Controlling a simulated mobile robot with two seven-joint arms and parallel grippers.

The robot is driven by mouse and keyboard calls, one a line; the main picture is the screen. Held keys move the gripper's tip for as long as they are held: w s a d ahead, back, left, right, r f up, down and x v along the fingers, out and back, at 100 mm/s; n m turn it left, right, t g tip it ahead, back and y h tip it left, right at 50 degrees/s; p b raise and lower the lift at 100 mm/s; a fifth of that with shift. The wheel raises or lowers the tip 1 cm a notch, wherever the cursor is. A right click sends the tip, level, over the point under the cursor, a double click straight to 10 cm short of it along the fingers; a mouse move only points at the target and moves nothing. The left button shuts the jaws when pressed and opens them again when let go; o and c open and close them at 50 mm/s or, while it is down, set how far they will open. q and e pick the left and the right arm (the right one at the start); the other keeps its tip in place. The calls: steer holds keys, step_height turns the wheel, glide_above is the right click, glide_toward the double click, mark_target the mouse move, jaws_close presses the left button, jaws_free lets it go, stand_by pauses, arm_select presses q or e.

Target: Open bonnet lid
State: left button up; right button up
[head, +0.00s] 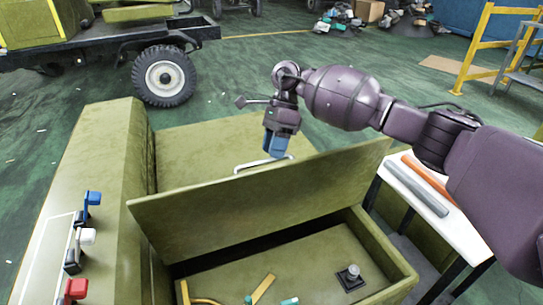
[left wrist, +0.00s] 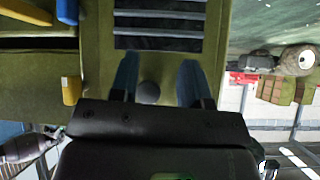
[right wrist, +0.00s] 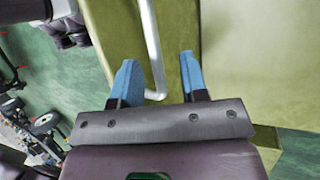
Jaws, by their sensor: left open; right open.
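The olive-green bonnet lid (head: 260,205) stands tilted up over an open compartment (head: 395,275) in the head view. A pale metal bar handle (head: 264,163) shows just beyond its upper edge. My right gripper (head: 275,147) points down at this handle with blue fingers. In the right wrist view the fingers (right wrist: 158,78) are apart, with the handle (right wrist: 152,45) running between them; contact is not clear. My left gripper is outside the head view. In the left wrist view its blue fingers (left wrist: 157,80) are apart before a green panel with a dark slatted grille (left wrist: 158,25) and a round dark knob (left wrist: 148,92).
Inside the compartment are a small joystick (head: 350,277) and yellow levers (head: 263,288). Blue, white and red switches (head: 92,198) line the left panel. A white table (head: 425,205) with bars stands at the right. A wheeled trailer (head: 165,75) is behind; green floor lies between.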

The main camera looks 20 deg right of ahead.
steer(key=v, duration=0.8)
steer(key=shift+s+f, duration=0.1)
